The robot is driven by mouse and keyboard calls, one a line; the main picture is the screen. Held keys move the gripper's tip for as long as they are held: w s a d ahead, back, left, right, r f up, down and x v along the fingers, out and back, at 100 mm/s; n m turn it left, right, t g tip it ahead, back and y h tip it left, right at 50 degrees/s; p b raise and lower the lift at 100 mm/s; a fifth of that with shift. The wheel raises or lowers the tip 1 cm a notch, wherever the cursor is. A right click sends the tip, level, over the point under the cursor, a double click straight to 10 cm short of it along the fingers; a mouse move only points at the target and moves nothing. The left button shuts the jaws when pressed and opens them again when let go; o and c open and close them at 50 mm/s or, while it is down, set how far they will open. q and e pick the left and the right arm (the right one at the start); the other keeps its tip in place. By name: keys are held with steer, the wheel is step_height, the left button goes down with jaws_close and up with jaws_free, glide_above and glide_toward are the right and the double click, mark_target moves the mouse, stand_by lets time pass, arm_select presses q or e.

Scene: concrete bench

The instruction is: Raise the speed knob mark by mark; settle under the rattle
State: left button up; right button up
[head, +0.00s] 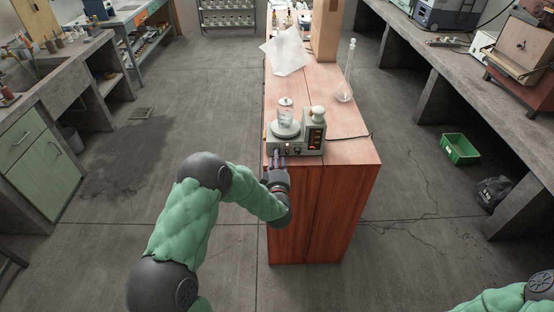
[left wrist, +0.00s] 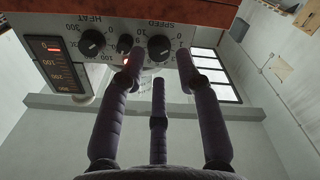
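The stirrer hotplate (head: 312,146) stands near the front end of the wooden bench, with a glass vessel (head: 286,113) on its round plate. In the left wrist view its panel appears upside down, with the black speed knob (left wrist: 158,48) and the heat knob (left wrist: 92,43) to its left. A display (left wrist: 54,62) shows a short red bar beside a scale. My left gripper (head: 275,163) is in front of the panel. In the left wrist view its purple fingers (left wrist: 159,62) are spread, with the speed knob between the tips; I cannot tell whether they touch it. My right gripper is out of view.
A tall glass flask (head: 346,85) stands behind the hotplate on the right, and a crumpled clear sheet (head: 287,52) lies farther back. A dark cable (head: 348,137) runs to the bench's right edge. A green crate (head: 459,149) sits on the floor.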

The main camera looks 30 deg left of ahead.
arm_select(q)
steer(key=shift+x, duration=1.05)
jaws_close()
